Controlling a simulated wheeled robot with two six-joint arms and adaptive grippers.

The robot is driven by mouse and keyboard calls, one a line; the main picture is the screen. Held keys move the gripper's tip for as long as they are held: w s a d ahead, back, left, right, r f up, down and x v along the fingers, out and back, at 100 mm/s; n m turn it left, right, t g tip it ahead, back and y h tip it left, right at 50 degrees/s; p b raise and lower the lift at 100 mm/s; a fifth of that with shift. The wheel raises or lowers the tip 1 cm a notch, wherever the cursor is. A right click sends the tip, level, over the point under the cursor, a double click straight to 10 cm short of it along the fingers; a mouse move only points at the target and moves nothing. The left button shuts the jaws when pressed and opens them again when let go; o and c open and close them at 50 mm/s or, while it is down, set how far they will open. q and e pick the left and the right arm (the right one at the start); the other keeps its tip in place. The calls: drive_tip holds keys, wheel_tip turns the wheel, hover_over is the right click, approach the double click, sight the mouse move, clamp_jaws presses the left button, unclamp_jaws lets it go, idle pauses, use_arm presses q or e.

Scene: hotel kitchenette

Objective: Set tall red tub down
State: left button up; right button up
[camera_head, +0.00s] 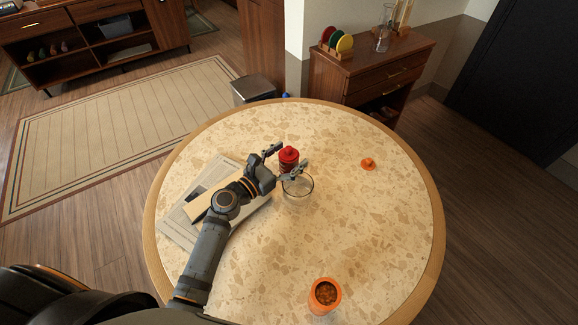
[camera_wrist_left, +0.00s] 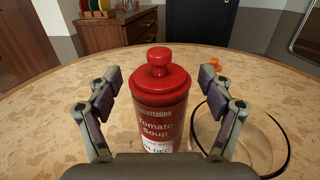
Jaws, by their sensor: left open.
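The tall red tub (camera_head: 289,157) stands upright on the round table, a little beyond a clear glass bowl. In the left wrist view the tub (camera_wrist_left: 161,92) has a red knobbed lid and a label reading "Tomato soup". My left gripper (camera_head: 281,162) is open, with one finger on each side of the tub. In the left wrist view, gaps show between the tub and both fingers of the gripper (camera_wrist_left: 160,105). The tub's base is hidden behind the gripper body. My right gripper is not in view.
The glass bowl (camera_head: 298,187) sits close to the right finger. An open orange jar (camera_head: 325,295) stands at the table's front, and its orange lid (camera_head: 368,163) lies at the right. A newspaper (camera_head: 181,217) and a board (camera_head: 204,207) lie under my left arm. The table's right side is mostly clear.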

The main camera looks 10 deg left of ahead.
use_arm(q)
clamp_jaws()
idle(0.5)
wheel_tip(320, 180, up, 18)
drive_tip(key=p, duration=0.7)
